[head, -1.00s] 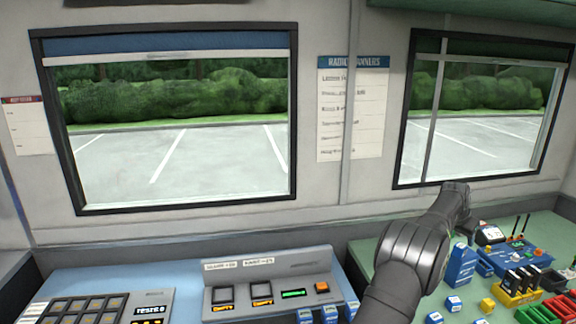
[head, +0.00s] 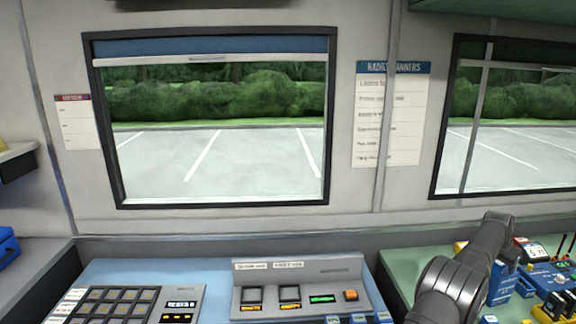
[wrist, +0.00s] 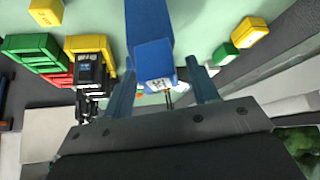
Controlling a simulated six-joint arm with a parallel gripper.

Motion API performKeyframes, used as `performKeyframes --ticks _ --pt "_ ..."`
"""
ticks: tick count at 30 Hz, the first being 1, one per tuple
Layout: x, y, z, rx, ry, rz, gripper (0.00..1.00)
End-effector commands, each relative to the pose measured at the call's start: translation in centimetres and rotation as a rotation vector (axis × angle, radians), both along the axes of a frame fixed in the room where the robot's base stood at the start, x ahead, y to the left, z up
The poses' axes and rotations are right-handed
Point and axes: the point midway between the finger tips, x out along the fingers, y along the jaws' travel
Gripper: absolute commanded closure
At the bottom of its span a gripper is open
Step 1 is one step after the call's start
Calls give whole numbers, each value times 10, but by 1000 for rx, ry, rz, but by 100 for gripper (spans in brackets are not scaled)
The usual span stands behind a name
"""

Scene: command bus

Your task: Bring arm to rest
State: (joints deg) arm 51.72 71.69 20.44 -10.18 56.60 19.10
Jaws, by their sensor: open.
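My gripper (wrist: 163,92) is open in the wrist view, with its two blue-grey fingers apart. A tall blue block-like thing (wrist: 150,45) shows between and beyond the fingers; I cannot tell whether they touch it. In the head view my dark grey arm reaches over the green bench (head: 402,262) at the right. The fingertips are hidden there behind the arm.
A control panel (head: 300,268) and a keypad unit (head: 130,300) stand on the blue bench to the left. Black radios (wrist: 90,70), green and yellow bins (wrist: 32,47) and a yellow block (wrist: 249,32) crowd the green bench. Windows line the back wall.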

Motion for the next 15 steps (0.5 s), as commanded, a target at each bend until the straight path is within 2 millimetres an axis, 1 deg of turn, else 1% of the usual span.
performKeyframes --ticks 5,8,15 --pt "0 1 3 0 0 0 46" --pt "-1 4 9 -1 0 0 46" --pt "-7 19 34 -2 -1 0 46"
